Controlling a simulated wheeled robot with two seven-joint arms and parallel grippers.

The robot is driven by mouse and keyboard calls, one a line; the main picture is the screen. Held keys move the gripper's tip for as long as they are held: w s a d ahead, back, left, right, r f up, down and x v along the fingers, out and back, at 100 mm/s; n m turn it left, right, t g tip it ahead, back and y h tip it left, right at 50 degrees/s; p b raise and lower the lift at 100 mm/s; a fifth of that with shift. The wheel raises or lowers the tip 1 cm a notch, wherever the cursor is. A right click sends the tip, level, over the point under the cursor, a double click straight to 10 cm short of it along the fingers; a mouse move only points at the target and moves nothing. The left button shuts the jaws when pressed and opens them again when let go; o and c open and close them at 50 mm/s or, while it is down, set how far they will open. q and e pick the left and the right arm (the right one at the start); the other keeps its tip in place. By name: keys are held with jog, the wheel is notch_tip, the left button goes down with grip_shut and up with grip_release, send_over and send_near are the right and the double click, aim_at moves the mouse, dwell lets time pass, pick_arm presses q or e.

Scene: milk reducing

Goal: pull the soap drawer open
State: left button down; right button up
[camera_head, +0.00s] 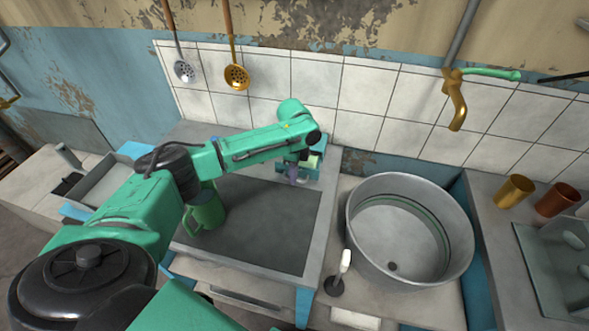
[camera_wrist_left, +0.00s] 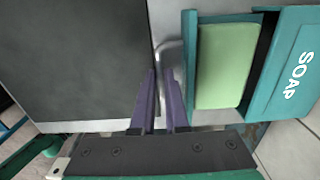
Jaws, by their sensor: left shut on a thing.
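The soap drawer (camera_wrist_left: 190,62) is teal and stands partly out of its teal box (camera_wrist_left: 291,72), which carries the word SOAP, in the left wrist view. A pale green soap block (camera_wrist_left: 226,66) lies in the drawer. A grey bent handle (camera_wrist_left: 171,46) sticks out from the drawer's front. My left gripper (camera_wrist_left: 161,78) has its two purple fingers shut on this handle. In the head view the left gripper (camera_head: 295,174) is over the back right of the dark counter panel, and the drawer (camera_head: 313,162) is partly hidden by my arm. My right gripper is not in view.
A dark panel (camera_head: 260,235) lies under my left arm, with a green mug (camera_head: 207,212) on it. A round metal basin (camera_head: 405,265) stands to the right, with a brass tap (camera_head: 456,105) above. A tiled wall (camera_head: 360,92) is close behind the gripper.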

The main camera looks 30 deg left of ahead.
pick_arm(q)
jog(key=c, duration=1.2)
grip_release()
notch_tip(320, 180, up, 15)
jog(key=shift+f+b, duration=0.15)
jog(key=shift+b, duration=0.4)
